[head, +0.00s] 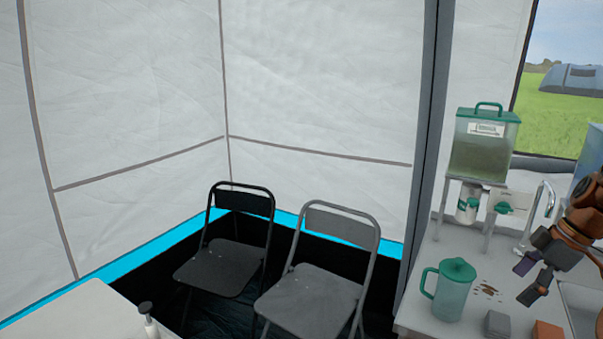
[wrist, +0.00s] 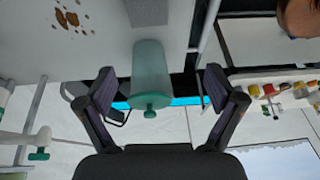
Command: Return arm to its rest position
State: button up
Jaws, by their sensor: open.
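My gripper (head: 528,280) is at the right of the head view, above the counter, with its two fingers apart and nothing between them. In the wrist view my gripper (wrist: 159,84) shows both fingers spread wide. The wrist picture looks upside down. A green lidded jug (head: 448,291) stands upright on the counter, to the left of my gripper and apart from it. In the wrist view the jug (wrist: 150,75) shows beyond the gap between the fingers. Most of my arm is outside the head view.
The counter (head: 432,258) holds brown spots (head: 487,289), a grey block (head: 497,323) and an orange-brown block (head: 546,331). A green-lidded water dispenser (head: 482,148) on a stand and a tap (head: 545,200) are behind. Two folding chairs (head: 225,268) (head: 310,300) stand left, near a white table (head: 80,318).

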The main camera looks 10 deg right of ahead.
jog(key=s+a+r+m+g+h+p, duration=0.1)
jog(key=s+a+r+p, duration=0.1)
jog(key=a, duration=1)
jog(key=s+a+r+m+g+p, duration=0.1)
jog(key=a+r+m+p, duration=0.15)
jog(key=a, duration=0.85)
jog(key=s+a+f+m+g+h+p, duration=0.1)
jog(key=s+a+f+m+p, duration=0.1)
jog(key=s, duration=0.7)
jog(key=s+a+f+m+g+h+p, duration=0.1)
jog(key=s+a+f+m+p, duration=0.1)
jog(key=s+a, duration=0.5)
jog(key=s+m+p, duration=0.1)
jog(key=s+m, duration=0.1)
jog(key=s, duration=0.1)
jog(key=shift+f+m+h, duration=0.3)
jog(key=shift+m+h, duration=0.05)
jog(key=shift+h, duration=0.05)
jog(key=shift+s+a, duration=0.1)
jog(key=shift+c, duration=0.3)
